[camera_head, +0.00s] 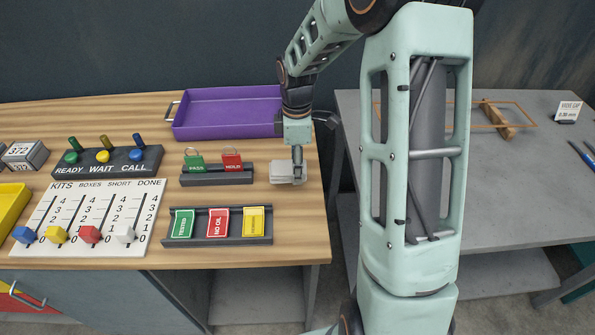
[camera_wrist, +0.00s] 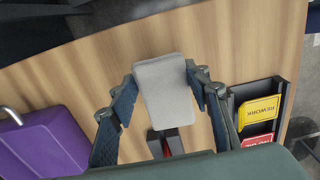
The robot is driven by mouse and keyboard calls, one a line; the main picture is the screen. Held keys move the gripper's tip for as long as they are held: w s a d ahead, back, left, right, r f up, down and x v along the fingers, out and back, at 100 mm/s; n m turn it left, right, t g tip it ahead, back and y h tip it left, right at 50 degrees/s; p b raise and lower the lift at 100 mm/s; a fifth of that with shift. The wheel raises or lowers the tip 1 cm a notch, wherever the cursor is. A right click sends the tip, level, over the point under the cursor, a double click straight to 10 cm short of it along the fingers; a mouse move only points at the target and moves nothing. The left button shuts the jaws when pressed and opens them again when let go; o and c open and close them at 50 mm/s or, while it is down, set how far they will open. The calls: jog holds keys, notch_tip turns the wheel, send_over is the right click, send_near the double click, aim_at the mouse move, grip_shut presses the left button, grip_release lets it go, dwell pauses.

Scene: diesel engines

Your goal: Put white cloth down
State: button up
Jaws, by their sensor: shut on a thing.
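The white cloth (camera_head: 288,173) shows as a flat pale grey-white block on or just above the wooden table, near its right edge. In the wrist view the cloth (camera_wrist: 165,92) sits between the two fingers of my gripper (camera_wrist: 163,95), which touch or nearly touch its sides. In the head view my gripper (camera_head: 297,163) points down over the cloth and hides part of it. I cannot tell whether the cloth's underside touches the table.
A purple tray (camera_head: 228,112) stands behind. A rack with PASS and HOLD tags (camera_head: 217,174) is close on the left, and a tag holder (camera_head: 220,226) lies in front. A grey table (camera_head: 500,200) stands to the right across a gap. Bare wood surrounds the cloth.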

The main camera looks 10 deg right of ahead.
jog(key=shift+w+d+f, duration=0.1)
jog(key=shift+f, duration=0.75)
jog(key=shift+w+d+f, duration=0.1)
jog(key=shift+f, duration=0.7)
jog(key=shift+f, duration=0.15)
jog(key=o, duration=1.2)
jog(key=shift+o, duration=0.2)
notch_tip(320, 180, up, 11)
jog(key=shift+s+f, duration=0.15)
jog(key=shift+d, duration=0.15)
